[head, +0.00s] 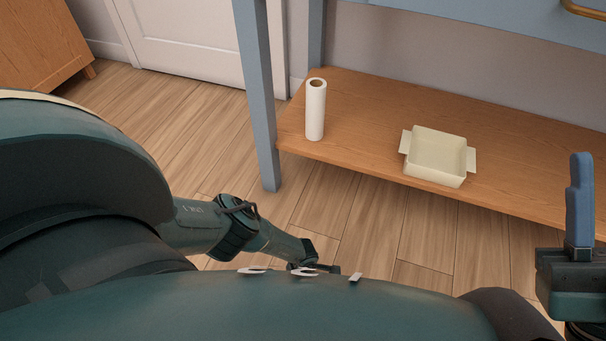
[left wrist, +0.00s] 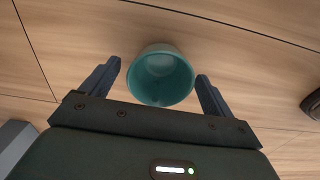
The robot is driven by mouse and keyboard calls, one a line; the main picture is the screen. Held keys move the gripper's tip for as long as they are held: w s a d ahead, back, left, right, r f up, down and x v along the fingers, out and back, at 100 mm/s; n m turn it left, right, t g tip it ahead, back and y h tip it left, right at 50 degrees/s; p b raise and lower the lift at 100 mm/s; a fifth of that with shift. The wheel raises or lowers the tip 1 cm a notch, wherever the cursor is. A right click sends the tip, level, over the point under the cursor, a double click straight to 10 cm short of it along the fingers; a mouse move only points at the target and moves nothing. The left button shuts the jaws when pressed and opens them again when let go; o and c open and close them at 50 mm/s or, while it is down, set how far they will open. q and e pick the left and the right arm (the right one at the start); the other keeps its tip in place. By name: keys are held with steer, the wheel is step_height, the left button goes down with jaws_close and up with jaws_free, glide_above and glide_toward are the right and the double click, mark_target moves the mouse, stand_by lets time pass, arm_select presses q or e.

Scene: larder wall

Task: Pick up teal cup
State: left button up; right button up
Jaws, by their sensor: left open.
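The teal cup (left wrist: 162,78) shows in the left wrist view, its open mouth turned toward the camera, over the wood-plank floor. My left gripper (left wrist: 158,70) is open, with one dark finger on each side of the cup. The right-hand finger is very close to the cup's wall; I cannot tell if it touches. A wider gap shows at the left-hand finger. In the head view the cup is hidden, and my left arm reaches down to the floor behind my own body. My right gripper (head: 580,168) is at the right edge, seen side-on, its opening unclear.
A low wooden shelf (head: 370,110) with blue-grey legs holds a white paper roll (head: 315,110) and a cream square dish (head: 437,155). A wooden cabinet (head: 40,40) stands far left, near a white door (head: 190,35). The plank floor (head: 200,130) before the door is clear.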

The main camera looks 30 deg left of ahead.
arm_select(q)
steer(key=c, duration=1.2)
steer(key=shift+r, duration=0.2)
